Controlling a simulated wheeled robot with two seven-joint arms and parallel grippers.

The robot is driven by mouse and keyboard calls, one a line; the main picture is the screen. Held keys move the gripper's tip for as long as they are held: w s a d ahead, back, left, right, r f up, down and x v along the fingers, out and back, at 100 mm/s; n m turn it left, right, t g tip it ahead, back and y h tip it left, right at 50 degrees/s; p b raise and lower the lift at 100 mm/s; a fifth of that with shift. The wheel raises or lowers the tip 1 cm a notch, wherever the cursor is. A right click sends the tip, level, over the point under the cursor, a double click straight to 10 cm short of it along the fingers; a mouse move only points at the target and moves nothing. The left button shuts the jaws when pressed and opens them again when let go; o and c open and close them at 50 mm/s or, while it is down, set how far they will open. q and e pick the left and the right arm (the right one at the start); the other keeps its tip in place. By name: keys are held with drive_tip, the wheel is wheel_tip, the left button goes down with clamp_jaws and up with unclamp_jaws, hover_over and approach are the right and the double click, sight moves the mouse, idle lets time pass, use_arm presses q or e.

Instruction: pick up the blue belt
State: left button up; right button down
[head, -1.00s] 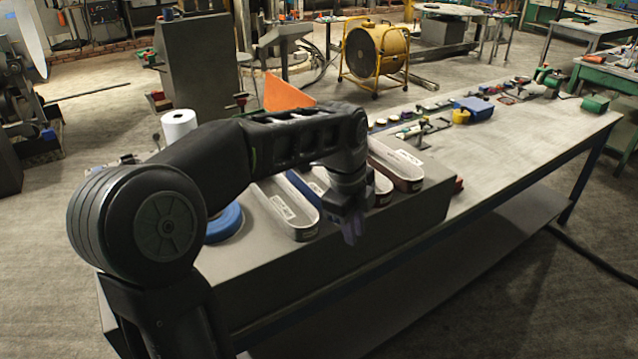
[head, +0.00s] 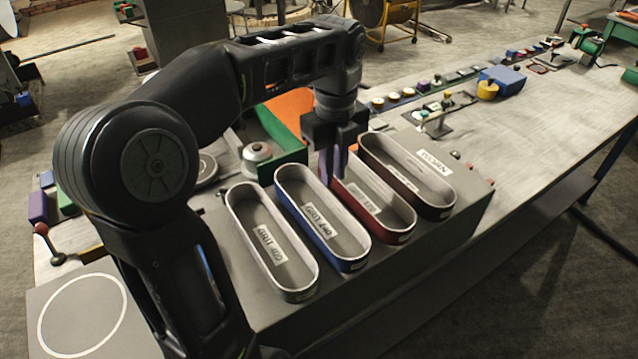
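The blue belt (head: 351,264) is an oval loop standing on edge on a grey block, with a white label inside it. It stands second from the left in a row of belts, between a grey belt (head: 298,293) and a red belt (head: 400,236). My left gripper (head: 336,172) points down over the far part of the row, near the far ends of the blue and red belts. Its fingers partly hide the red belt's far end. I cannot tell whether they touch a belt or how far apart they are. My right gripper is not in view.
A dark brown belt (head: 437,209) labelled as worn stands at the row's right end. A green bin (head: 276,126) and a grey knobbed part (head: 257,160) lie behind the row. The long bench (head: 545,125) has free room at the right.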

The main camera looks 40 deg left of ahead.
use_arm(q)
drive_tip(key=shift+s+d+r, duration=0.15)
drive_tip(key=shift+r, duration=0.05)
wheel_tip(320, 180, down, 3)
drive_tip(key=shift+r+b, duration=0.1)
drive_tip(key=shift+b, duration=1.05)
